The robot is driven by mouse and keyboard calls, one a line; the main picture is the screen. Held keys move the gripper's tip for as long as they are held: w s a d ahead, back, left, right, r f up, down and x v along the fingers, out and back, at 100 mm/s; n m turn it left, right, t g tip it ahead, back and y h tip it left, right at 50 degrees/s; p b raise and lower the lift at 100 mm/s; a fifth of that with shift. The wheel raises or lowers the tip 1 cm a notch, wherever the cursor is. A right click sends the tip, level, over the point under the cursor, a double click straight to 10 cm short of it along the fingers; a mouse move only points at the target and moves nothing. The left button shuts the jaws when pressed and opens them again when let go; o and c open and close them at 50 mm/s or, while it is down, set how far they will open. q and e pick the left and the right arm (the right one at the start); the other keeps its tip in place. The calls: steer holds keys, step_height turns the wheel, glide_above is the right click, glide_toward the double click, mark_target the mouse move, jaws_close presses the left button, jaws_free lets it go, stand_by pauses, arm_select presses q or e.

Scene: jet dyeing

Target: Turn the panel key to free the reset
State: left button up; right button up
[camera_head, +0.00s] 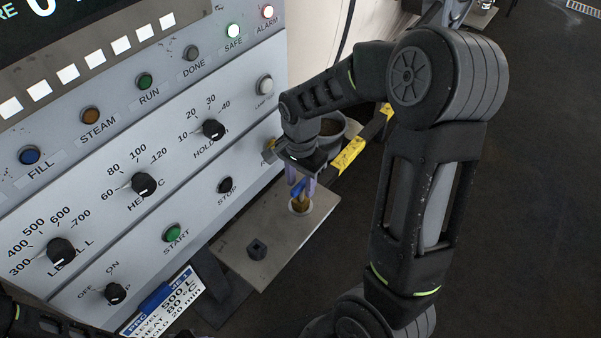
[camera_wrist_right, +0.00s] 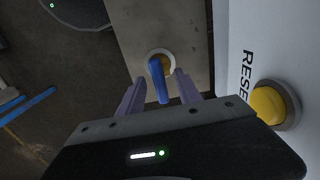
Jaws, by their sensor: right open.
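The panel key with a blue grip (camera_head: 298,188) stands in a round, pale-rimmed lock (camera_head: 300,206) on the grey shelf below the panel. In the right wrist view the blue key (camera_wrist_right: 158,82) rises from the lock (camera_wrist_right: 166,53). My right gripper (camera_head: 302,187) is over the lock; its fingers (camera_wrist_right: 154,88) are open on either side of the key, not closed on it. The yellow reset button (camera_wrist_right: 271,103) is on the panel to the right in the wrist view, beside lettering that reads RESE. My left gripper is out of view.
The control panel (camera_head: 200,165) has knobs and lit buttons, including green START (camera_head: 172,232) and dark STOP (camera_head: 225,185). A yellow-black bar (camera_head: 352,152) runs behind my right gripper. The floor to the right is clear.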

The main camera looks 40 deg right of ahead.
mark_target(301, 192)
steer(key=shift+f, duration=1.95)
steer(key=shift+c, duration=0.4)
jaws_close()
steer(key=m, duration=0.3)
